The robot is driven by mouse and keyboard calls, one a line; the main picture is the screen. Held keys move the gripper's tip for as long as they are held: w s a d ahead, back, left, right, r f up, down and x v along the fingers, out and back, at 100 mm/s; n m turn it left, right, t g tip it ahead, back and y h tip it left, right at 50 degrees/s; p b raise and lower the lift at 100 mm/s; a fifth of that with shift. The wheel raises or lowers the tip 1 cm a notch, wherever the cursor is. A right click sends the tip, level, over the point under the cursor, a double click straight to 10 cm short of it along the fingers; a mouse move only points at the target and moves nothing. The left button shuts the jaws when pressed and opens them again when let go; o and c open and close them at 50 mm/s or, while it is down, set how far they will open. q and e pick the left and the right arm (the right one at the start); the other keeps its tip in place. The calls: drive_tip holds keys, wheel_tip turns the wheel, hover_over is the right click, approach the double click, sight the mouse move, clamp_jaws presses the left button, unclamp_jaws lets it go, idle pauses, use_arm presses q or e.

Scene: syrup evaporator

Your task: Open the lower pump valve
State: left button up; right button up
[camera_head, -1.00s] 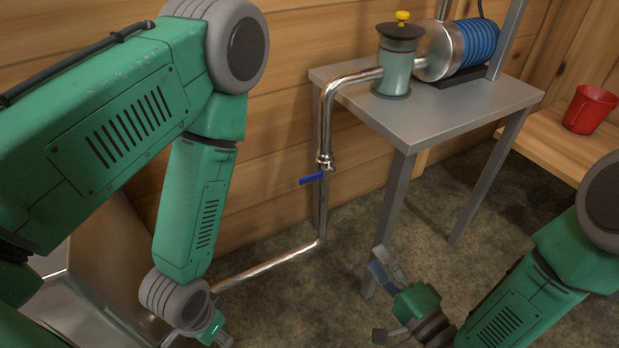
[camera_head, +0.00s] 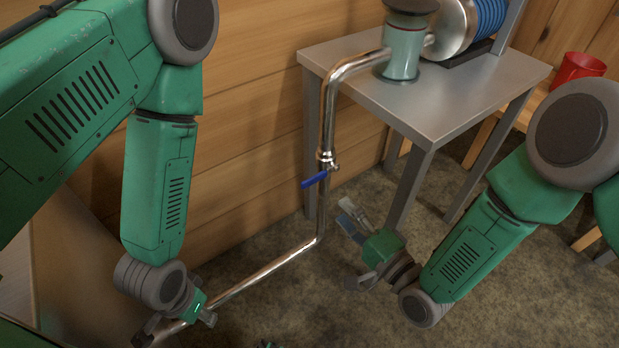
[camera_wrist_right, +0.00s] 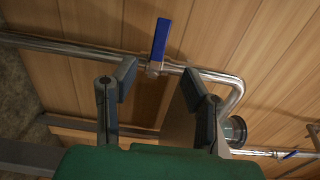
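The lower pump valve has a blue lever handle (camera_head: 314,180) on a metal pipe (camera_head: 323,210) that runs down beside the table. The handle sticks out to the left, across the pipe. In the right wrist view the blue handle (camera_wrist_right: 160,40) stands crosswise to the pipe, just beyond the fingertips. My right gripper (camera_head: 352,246) is open and empty, to the right of and below the valve, apart from it. In the right wrist view its open fingers (camera_wrist_right: 158,85) frame the valve body. My left gripper (camera_head: 180,332) is low at the left, near the lower pipe; its fingers are hard to make out.
A grey metal table (camera_head: 425,100) carries the pump (camera_head: 455,30) and a glass canister (camera_head: 405,50). One table leg (camera_head: 408,190) stands just behind my right gripper. A red cup (camera_head: 580,66) is at the right. A second blue-handled valve (camera_wrist_right: 290,154) shows in the right wrist view.

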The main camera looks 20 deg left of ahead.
sight(313, 182)
drive_tip(key=b+x, duration=0.3)
drive_tip(key=x, duration=0.8)
drive_tip(key=shift+s+a+f, duration=0.1)
drive_tip(key=shift+a+f, duration=0.05)
drive_tip(key=shift+a, duration=0.05)
drive_tip(key=shift+b, duration=0.3)
drive_tip(key=shift+d, duration=0.2)
drive_tip(key=shift+a, duration=0.15)
clamp_jaws()
drive_tip(key=shift+a, duration=0.1)
